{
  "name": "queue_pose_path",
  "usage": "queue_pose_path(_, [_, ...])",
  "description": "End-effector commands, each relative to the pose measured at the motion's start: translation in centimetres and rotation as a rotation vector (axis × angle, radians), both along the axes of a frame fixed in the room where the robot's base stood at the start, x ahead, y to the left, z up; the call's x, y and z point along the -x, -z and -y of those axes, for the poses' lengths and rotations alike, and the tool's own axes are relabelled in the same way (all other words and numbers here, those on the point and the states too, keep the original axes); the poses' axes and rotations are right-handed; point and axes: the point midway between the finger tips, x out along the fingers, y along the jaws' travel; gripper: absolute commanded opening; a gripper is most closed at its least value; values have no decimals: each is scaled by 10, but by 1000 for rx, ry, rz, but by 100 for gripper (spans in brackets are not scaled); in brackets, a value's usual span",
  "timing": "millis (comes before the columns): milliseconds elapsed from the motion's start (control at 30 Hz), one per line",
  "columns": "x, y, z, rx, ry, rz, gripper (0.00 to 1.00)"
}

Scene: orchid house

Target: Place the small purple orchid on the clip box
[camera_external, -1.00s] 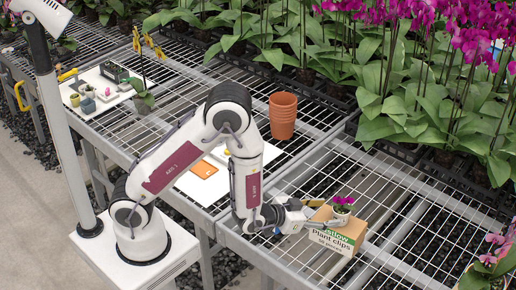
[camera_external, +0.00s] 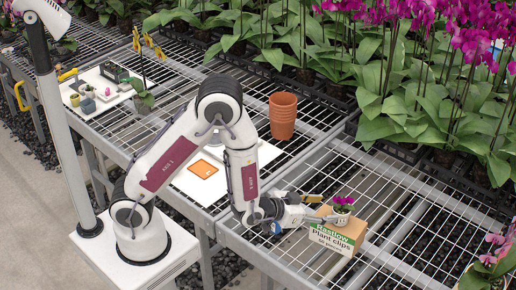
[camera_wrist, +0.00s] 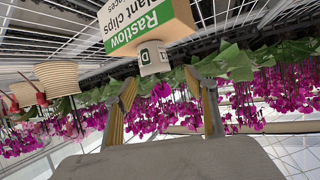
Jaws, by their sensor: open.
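The small purple orchid (camera_external: 342,208) stands upright in a small pale pot on top of the clip box (camera_external: 338,239). The box is brown cardboard with a green and white "Rastlow Plant clips" label. In the upside-down wrist view, the labelled pot (camera_wrist: 153,57) rests against the top face of the box (camera_wrist: 146,22); the flower is hard to pick out against the purple blooms behind. My gripper (camera_external: 321,208) is open and empty, just left of the pot. In the wrist view, my gripper's fingers (camera_wrist: 160,78) are spread, with the pot beyond their tips.
The box stands on a wire mesh bench (camera_external: 395,225) with open room around it. Stacked terracotta pots (camera_external: 283,115) stand farther back. Dense orchids (camera_external: 400,90) line the back.

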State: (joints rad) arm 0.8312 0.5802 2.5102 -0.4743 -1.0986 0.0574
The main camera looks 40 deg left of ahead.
Motion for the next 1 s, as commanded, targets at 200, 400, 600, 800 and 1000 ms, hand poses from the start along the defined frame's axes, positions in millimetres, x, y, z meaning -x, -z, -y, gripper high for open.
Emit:
queue_pose_path(200, [-11, -23, -18, 31, -29, -71, 56])
queue_pose_path(400, [-15, -44, -38, 50, -47, -146, 56])
queue_pose_path(600, [-14, -67, -62, 62, -64, -214, 56])
queue_pose_path(800, [-8, -90, -88, 66, -79, -273, 56])
queue_pose_path(1000, [4, -112, -117, 60, -95, -328, 56])
